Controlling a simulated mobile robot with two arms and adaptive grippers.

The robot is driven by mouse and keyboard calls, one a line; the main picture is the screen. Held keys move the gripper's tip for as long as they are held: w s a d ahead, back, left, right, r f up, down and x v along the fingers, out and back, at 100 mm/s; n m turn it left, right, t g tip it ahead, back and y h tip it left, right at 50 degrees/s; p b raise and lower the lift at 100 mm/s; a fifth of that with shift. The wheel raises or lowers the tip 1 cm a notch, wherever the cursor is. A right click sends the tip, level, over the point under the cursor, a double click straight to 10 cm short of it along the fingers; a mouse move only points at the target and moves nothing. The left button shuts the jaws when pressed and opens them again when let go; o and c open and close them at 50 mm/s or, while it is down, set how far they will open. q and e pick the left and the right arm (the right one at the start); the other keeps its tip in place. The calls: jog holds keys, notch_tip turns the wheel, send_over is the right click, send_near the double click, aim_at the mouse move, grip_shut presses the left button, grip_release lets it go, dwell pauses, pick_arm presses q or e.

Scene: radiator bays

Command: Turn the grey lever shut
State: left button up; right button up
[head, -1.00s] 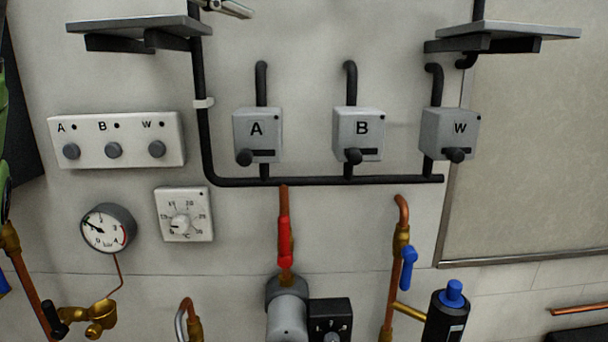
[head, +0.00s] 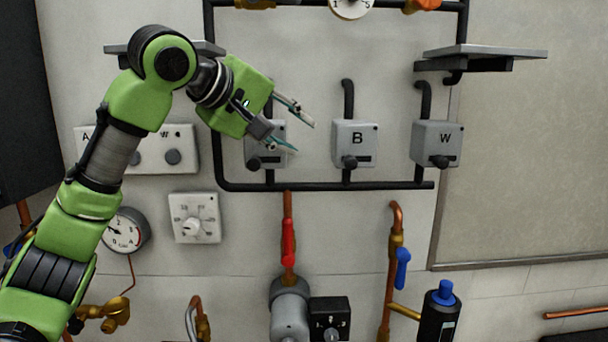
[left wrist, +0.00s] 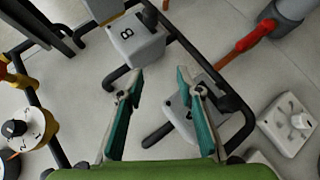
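My left gripper (head: 304,137) is open and empty, in front of the wall between the box at its left and the box B (head: 356,143). Its two fingers also stand apart in the left wrist view (left wrist: 160,74). Near the bottom edge of the head view, a thin grey curved piece (head: 189,318) stands beside a short copper pipe. It is cut by the frame, and I cannot tell whether it is the grey lever. A red lever (head: 288,243) and a blue lever (head: 403,268) hang upright on copper pipes. My right gripper is not in view.
The box W (head: 437,144) and a black pipe (head: 325,186) are on the wall. A dial plate (head: 194,218), a pressure gauge (head: 127,230) and a bottle with a blue cap (head: 440,318) are lower down. A shelf (head: 487,54) juts out at upper right.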

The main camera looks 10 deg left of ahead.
pick_arm(q)
notch_tip(320, 180, down, 8)
jog(key=d+m, duration=0.1)
jog(key=shift+w+d+r+m+g, duration=0.2)
jog(key=shift+w+d+m+g, duration=0.1)
jog(key=shift+w+d, duration=0.15)
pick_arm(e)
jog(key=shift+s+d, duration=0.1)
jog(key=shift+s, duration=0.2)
